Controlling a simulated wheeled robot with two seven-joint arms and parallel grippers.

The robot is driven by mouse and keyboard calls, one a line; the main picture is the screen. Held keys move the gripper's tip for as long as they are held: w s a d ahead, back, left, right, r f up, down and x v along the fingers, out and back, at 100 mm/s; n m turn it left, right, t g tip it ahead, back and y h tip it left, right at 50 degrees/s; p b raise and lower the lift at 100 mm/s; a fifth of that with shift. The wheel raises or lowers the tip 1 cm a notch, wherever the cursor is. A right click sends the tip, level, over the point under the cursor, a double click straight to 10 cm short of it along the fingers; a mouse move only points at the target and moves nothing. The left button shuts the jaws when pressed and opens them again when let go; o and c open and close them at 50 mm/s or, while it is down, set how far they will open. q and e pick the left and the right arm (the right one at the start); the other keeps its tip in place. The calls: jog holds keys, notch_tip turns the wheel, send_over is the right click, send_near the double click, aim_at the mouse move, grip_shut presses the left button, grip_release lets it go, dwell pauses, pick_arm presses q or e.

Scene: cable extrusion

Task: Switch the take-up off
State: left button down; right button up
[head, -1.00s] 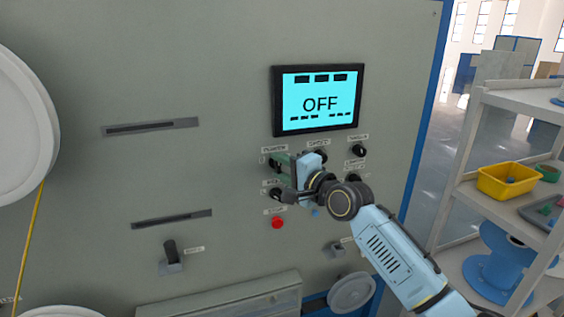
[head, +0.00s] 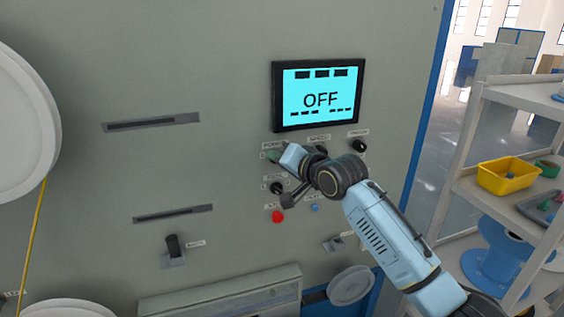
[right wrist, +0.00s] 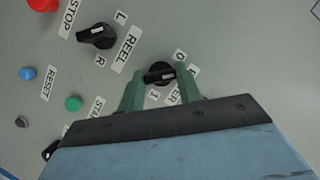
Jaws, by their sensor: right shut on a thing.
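The black rotary power knob (right wrist: 158,72) has a white pointer mark and sits between 0 and 1 marks in the right wrist view. My right gripper (right wrist: 160,82) is shut on this knob, with one green finger on each side of it. In the head view my right gripper (head: 274,155) is at the panel under the screen and hides the knob. The take-up's screen (head: 319,96) is lit cyan and reads OFF. My left gripper is not in view.
The reel selector (right wrist: 97,36), a red stop button (head: 277,217), a blue reset button (right wrist: 27,73) and a green button (right wrist: 73,103) are close by on the panel. A shelf with a yellow bin (head: 508,176) stands at the right.

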dwell(0.5)
jog(key=o, duration=1)
jog(key=b+v, duration=0.2)
jog(key=v, duration=1.1)
jog(key=shift+s+d, duration=0.15)
jog(key=shift+s, duration=0.05)
jog(key=shift+f+b, duration=0.1)
jog(key=shift+b, duration=0.2)
